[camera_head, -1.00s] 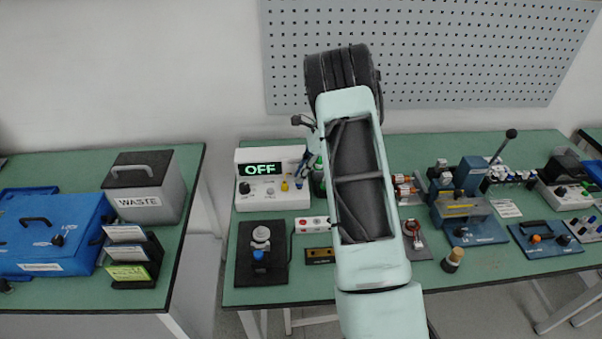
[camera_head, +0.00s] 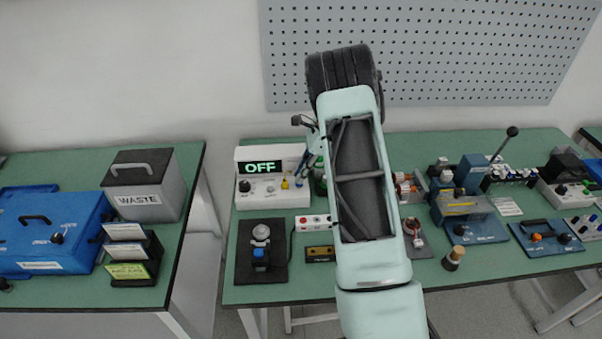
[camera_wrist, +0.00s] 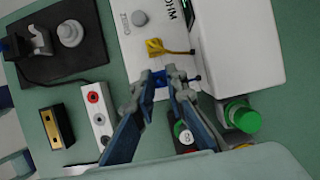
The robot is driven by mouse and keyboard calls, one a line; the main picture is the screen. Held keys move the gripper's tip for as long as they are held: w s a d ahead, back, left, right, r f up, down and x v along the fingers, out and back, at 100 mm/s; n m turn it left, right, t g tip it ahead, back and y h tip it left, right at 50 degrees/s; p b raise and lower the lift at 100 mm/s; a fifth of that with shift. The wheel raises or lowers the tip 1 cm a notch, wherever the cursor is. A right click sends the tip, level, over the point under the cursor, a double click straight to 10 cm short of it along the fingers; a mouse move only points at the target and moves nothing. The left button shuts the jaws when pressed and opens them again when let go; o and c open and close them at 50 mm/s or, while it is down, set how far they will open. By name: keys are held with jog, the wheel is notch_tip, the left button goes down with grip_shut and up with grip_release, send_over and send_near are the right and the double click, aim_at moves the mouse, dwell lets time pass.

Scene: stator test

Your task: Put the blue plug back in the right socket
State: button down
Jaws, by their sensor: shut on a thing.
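The ohmmeter (camera_head: 258,196) is a white box with a display reading OFF. The wrist view shows its white front panel (camera_wrist: 128,35). A yellow plug (camera_wrist: 154,47) with a lead sits on that panel. My gripper (camera_wrist: 166,77) is shut on the blue plug (camera_wrist: 161,82), close over the panel beside the yellow plug. I cannot tell whether the blue plug touches the panel or is in a socket. The right socket is hidden by the fingers and plug. In the head view my gripper (camera_head: 305,162) is at the meter's right side, partly covered by my arm.
A green-capped bottle (camera_wrist: 240,116) stands close to the right of my fingers.

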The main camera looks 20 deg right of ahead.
jog(key=shift+f+b, duration=0.3)
jog(key=shift+f, duration=0.2)
dwell(0.3)
jog(key=c, duration=1.8)
grip_release()
jog(key=shift+c, duration=0.2)
jog(key=v, duration=1.2)
